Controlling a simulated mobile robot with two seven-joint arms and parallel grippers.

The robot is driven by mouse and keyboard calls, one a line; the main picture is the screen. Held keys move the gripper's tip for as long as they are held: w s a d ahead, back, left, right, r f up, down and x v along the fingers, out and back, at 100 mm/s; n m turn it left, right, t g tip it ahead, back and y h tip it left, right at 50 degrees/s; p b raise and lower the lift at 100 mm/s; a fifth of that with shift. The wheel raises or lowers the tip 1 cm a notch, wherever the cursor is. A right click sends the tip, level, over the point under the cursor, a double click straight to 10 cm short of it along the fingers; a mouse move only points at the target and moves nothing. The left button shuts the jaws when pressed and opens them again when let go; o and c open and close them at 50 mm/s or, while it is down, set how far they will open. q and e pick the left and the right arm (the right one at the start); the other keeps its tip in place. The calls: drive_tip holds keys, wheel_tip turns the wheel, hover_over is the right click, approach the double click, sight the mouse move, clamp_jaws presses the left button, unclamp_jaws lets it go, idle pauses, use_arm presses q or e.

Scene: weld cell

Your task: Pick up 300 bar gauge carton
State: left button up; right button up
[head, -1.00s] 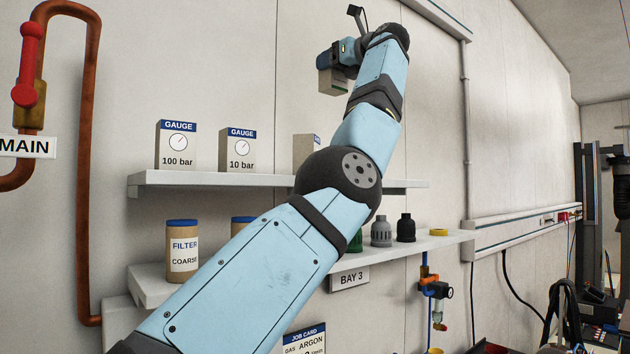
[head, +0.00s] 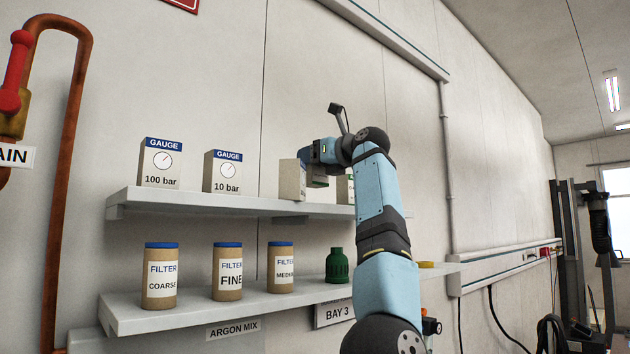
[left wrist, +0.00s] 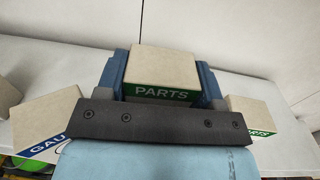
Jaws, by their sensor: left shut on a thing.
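My left gripper (head: 318,165) is shut on a beige carton (head: 317,182) with a green band reading PARTS in the left wrist view (left wrist: 165,72). It holds this carton above the upper shelf, between two others. To its left stands a carton (head: 292,180), its front turned mostly from the head view; in the left wrist view a carton at left (left wrist: 45,122) has a blue band reading GAU. No 300 bar marking is readable. Gauge cartons marked 100 bar (head: 160,165) and 10 bar (head: 222,172) stand further left. My right gripper is not in view.
Another green-banded carton (head: 345,188) stands right of the held one, partly behind my arm. The upper shelf (head: 200,203) is narrow, against the wall.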

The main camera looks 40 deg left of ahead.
sight(321, 177)
use_arm(q)
wheel_tip(321, 177, down, 4)
drive_tip(key=shift+d+f, duration=0.1)
idle(0.4)
drive_tip(key=shift+s+f, duration=0.1)
drive_tip(key=shift+f, duration=0.05)
drive_tip(key=o, duration=0.8)
drive_tip(key=shift+c, duration=0.2)
